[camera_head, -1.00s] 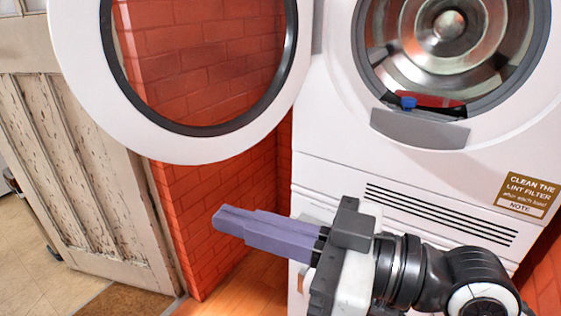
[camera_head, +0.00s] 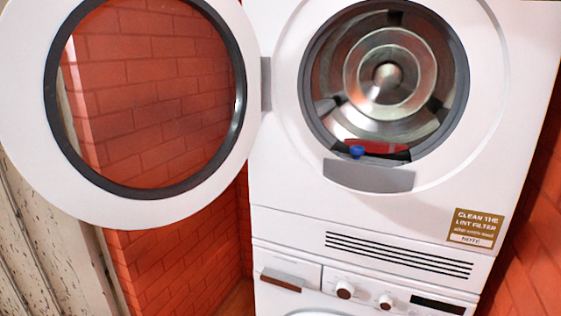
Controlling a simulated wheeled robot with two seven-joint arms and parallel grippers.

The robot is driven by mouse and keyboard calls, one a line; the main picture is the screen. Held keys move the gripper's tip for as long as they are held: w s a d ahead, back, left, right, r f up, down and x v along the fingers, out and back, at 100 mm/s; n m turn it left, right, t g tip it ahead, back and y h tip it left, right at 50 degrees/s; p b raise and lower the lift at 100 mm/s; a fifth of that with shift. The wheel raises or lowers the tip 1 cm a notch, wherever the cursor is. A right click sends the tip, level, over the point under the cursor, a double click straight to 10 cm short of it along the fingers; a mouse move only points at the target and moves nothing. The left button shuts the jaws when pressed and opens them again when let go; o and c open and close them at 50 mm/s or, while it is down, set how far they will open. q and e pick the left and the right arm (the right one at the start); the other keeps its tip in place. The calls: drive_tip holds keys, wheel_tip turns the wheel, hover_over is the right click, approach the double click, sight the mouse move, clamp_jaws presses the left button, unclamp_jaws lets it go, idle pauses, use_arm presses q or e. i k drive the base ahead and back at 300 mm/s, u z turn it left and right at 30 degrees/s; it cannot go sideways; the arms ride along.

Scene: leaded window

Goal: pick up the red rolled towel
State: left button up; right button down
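A red thing (camera_head: 372,146), probably the rolled towel, lies low inside the drum of the upper white machine (camera_head: 480,130). Only a strip of it shows above the door opening's lower rim, and its full shape is hidden. A small blue thing (camera_head: 357,152) sits at the rim in front of its left part. Neither of my grippers is in view.
The machine's round door (camera_head: 205,185) stands wide open to the left of the opening. A second machine with knobs (camera_head: 345,290) is below. Red brick walls (camera_head: 530,240) flank the machines, and a worn door (camera_head: 40,250) is at the far left. The opening is unobstructed.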

sight(370, 146)
drive_tip(key=u, duration=1.3)
drive_tip(key=i, duration=0.95)
drive_tip(key=z, duration=1.95)
